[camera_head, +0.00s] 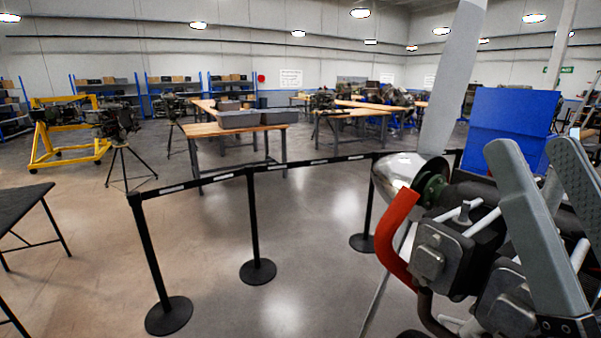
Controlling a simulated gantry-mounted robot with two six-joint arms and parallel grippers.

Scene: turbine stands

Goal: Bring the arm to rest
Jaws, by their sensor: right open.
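My right gripper (536,150) is at the right edge, close to the camera, with its two grey fingers pointing up. The fingers are apart and I see nothing held between them. It overlaps an engine (442,245) with a propeller (452,80) and silver spinner (400,172) in the picture; I cannot tell whether they touch. A red curved pipe (394,240) is on the engine, left of the gripper. My left gripper is not in view.
A dark table (22,208) is at the left edge. A wooden workbench (225,130), a yellow engine stand (65,135) and a blue panel (508,118) stand farther back.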

